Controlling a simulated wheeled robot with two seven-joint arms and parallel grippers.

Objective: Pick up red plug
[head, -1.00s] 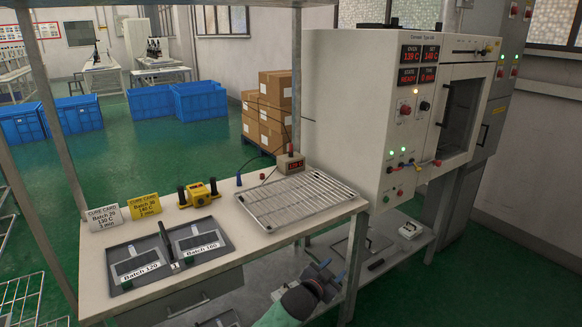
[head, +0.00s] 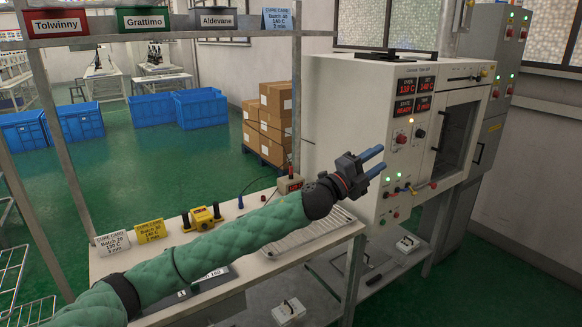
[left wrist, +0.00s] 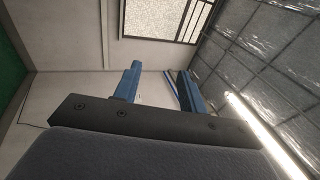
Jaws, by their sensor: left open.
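A small red plug (head: 433,185) sits low on the front of the white oven (head: 345,130), near the door. It is too small to tell how it is fixed. My left gripper (head: 374,161) is open and empty, raised in front of the oven, its blue fingers pointing right. It is left of the plug and apart from it in the picture. In the left wrist view the open fingers (left wrist: 158,88) have nothing between them, and the plug does not show. My right gripper is not in view.
My left arm hides part of the bench (head: 135,262) and wire rack (head: 338,218). A yellow device (head: 203,217) and a red-topped meter box (head: 289,184) stand behind it. Several labelled bins (head: 143,19) sit on the upper shelf. A lower shelf (head: 390,270) runs under the bench.

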